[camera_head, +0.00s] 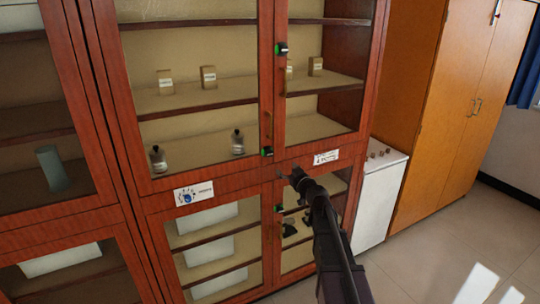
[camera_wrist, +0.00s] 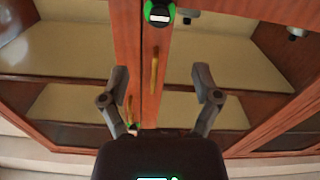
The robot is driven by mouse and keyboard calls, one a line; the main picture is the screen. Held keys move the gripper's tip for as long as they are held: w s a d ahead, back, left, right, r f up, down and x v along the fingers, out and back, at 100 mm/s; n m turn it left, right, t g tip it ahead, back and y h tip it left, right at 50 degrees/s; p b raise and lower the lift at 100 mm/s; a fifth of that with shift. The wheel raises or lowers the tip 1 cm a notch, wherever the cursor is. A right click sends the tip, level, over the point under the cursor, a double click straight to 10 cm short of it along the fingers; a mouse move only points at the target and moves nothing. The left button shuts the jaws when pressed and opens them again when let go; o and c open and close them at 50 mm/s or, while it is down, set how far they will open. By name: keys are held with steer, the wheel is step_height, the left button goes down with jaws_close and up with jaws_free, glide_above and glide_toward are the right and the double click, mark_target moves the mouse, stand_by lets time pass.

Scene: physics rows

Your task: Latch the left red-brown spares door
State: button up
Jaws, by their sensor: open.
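The red-brown cabinet has glazed doors. The upper left door (camera_head: 108,85) and upper right door (camera_head: 371,75) meet at a middle seam, with slim handles beside it. One black and green latch (camera_head: 281,49) is high on the seam; another latch (camera_head: 266,151) is at the upper left door's lower corner. A third latch (camera_head: 279,208) is on the lower doors' seam. My gripper (camera_head: 290,176) is in front of the middle rail, just below that corner. In the wrist view my fingers (camera_wrist: 158,88) are spread and empty, with a brass-coloured handle (camera_wrist: 154,70) and a green-ringed latch (camera_wrist: 159,12) beyond.
Labels (camera_head: 193,192) and (camera_head: 326,157) mark the middle rail; their text is unreadable. Small boxes and bottles stand on shelves behind the glass. A white cabinet (camera_head: 376,205) and an orange-brown wardrobe (camera_head: 430,130) stand to the right. The floor (camera_head: 435,262) at lower right is clear.

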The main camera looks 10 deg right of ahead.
mark_target(270, 154)
stand_by(0.4)
steer(key=x, duration=1.3)
steer(key=shift+w+a, duration=0.15)
steer(key=shift+w, duration=0.2)
jaws_close()
